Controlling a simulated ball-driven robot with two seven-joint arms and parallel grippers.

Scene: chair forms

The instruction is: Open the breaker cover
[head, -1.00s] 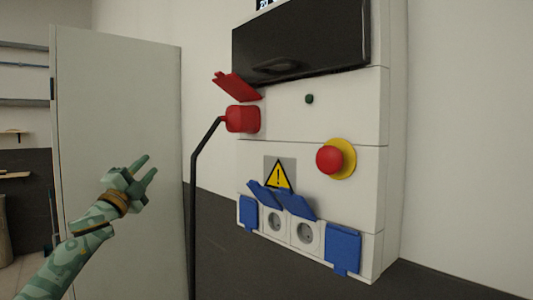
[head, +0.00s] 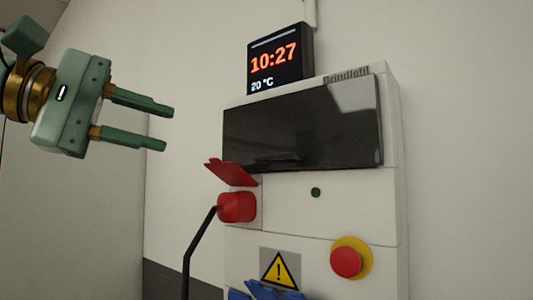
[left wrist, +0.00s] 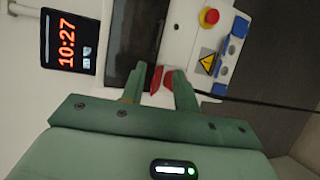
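The breaker cover (head: 310,125) is a dark, glossy panel across the upper part of the white wall box (head: 290,215). It looks shut. In the left wrist view the cover (left wrist: 122,42) lies beyond the fingers, with the picture turned sideways. My left gripper (head: 168,128) is in the head view at the upper left, to the left of the cover and apart from it. Its two green fingers are spread and point right, with nothing between them. The fingers also show in the left wrist view (left wrist: 160,82). My right gripper is in no view.
A red plug (head: 237,207) with a black cable sits under a raised red flap (head: 230,172). A red emergency button (head: 346,261) on yellow is at lower right. Blue socket lids (head: 265,291) are at the bottom. A clock display (head: 278,62) stands above the box.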

